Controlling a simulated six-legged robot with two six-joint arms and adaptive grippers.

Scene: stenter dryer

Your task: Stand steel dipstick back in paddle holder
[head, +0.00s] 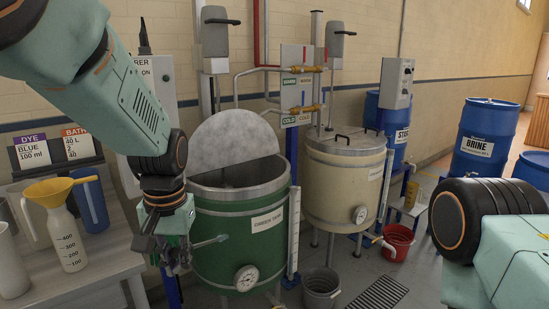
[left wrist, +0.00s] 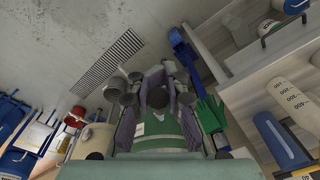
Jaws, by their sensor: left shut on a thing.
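My left gripper (head: 176,262) points down in the head view, left of the green vat and beside the side table. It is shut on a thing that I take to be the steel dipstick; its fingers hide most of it. A short grey piece (head: 209,243) sticks out to the right of the fingers, in front of the vat. In the left wrist view the gripper (left wrist: 157,97) has dark parts between its fingers, too small to tell apart. A blue upright part (head: 172,289), possibly the paddle holder, shows partly below the gripper. My right gripper is out of view.
The side table (head: 90,272) at left carries a bottle with a yellow funnel (head: 57,215) and jugs. The green vat (head: 238,225) and cream vat (head: 340,185) stand close by. A grey bucket (head: 321,289), red bucket (head: 398,241) and floor grate (head: 378,294) lie right.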

